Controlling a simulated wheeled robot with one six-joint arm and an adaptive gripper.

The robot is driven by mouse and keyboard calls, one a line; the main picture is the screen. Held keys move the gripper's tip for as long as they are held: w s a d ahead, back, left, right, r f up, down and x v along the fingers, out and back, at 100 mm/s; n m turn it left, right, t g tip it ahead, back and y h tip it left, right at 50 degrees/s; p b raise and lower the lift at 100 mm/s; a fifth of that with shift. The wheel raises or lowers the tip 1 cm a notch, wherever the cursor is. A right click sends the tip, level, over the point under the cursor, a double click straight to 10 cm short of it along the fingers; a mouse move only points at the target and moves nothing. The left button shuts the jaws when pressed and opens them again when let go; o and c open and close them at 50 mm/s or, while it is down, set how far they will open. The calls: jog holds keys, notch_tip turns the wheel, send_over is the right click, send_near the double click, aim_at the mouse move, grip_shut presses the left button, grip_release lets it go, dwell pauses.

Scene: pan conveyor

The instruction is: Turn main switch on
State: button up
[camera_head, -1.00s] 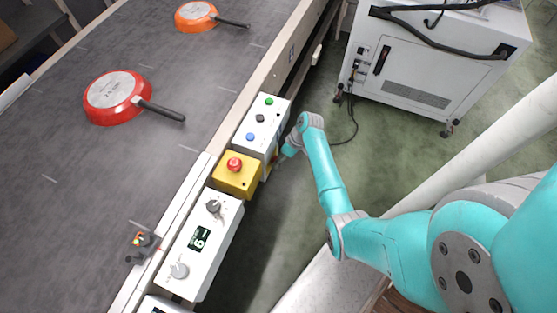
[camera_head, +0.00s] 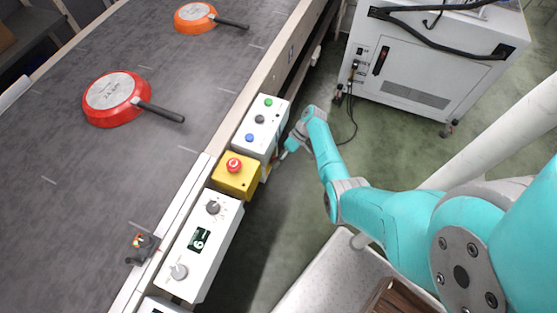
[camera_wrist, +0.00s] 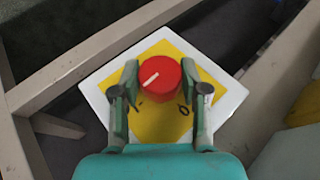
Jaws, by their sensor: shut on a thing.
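The main switch is a red round knob (camera_wrist: 159,80) with a white line slanting from lower left to upper right. It sits on a yellow plate (camera_wrist: 203,67) with a white square surround (camera_wrist: 92,92). A "0" mark shows below right of the knob. In the wrist view my gripper (camera_wrist: 160,72) has one finger on each side of the knob and is shut on it. In the head view my gripper (camera_head: 285,153) is small, beside the control boxes, and I cannot make out the knob there.
A grey frame bar (camera_wrist: 90,63) crosses beside the switch. Along the conveyor (camera_head: 60,215) stand a button box (camera_head: 268,119), a yellow emergency-stop box (camera_head: 227,182) and a dial box (camera_head: 207,265). Red (camera_head: 112,98) and orange (camera_head: 193,16) pans lie on the belt. A white cabinet (camera_head: 420,70) stands behind.

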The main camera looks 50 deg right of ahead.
jog(key=o, duration=1.1)
jog(key=shift+o, duration=0.2)
jog(key=v, duration=1.2)
